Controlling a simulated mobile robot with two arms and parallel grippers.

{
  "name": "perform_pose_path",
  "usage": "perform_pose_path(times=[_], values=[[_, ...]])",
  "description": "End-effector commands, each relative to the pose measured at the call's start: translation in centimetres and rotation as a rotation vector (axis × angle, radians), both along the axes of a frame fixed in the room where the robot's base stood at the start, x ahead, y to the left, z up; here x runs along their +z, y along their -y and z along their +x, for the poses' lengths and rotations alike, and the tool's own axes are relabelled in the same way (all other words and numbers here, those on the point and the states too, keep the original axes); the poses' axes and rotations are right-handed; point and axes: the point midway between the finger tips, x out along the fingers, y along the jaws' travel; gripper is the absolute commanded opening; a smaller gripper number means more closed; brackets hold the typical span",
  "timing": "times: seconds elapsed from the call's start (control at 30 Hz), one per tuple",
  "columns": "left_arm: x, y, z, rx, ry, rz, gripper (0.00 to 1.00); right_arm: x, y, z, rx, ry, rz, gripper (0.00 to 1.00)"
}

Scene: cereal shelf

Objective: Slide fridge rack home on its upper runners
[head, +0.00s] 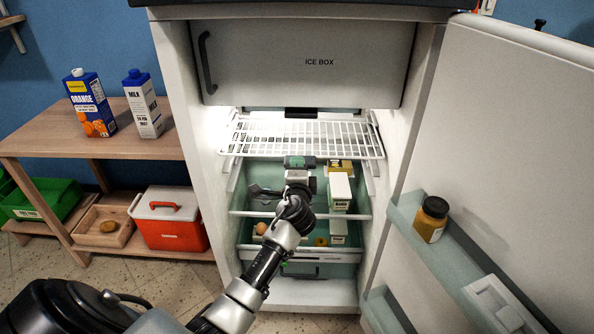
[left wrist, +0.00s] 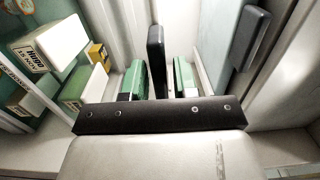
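The white wire fridge rack (head: 340,140) lies in the upper part of the open fridge, below the ice box. Its front edge faces me. Pale runners show along the side walls near its ends; whether both sides are seated on them I cannot tell. My left gripper (head: 299,162) is just below the middle of the rack's front edge; whether it touches the rack I cannot tell. In the left wrist view its two green-padded fingers (left wrist: 160,80) are apart with a gap between them, and no rack wire shows there. My right gripper is in neither view.
The ice box front (head: 290,60) is shut above the rack. Cartons, including a white-and-green box (head: 339,188), stand on a shelf below. The fridge door (head: 490,140) is open at the right, with a brown jar (head: 431,219) in its shelf. A wooden shelf unit (head: 60,145) stands left.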

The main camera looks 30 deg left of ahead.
Motion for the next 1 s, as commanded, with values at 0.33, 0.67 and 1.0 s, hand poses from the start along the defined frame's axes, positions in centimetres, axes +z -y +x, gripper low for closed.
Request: perform_pose_path(times=[0.33,0.67,1.0], values=[[-0.2,0.0,-0.1,0.000,-0.003,-0.002,0.46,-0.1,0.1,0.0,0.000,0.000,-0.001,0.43],[-0.2,2.3,-3.4,-0.002,-0.004,-0.005,0.46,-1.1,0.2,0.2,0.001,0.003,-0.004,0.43],[-0.2,5.5,-8.3,0.000,-0.003,-0.002,0.46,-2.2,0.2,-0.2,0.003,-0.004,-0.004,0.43]])
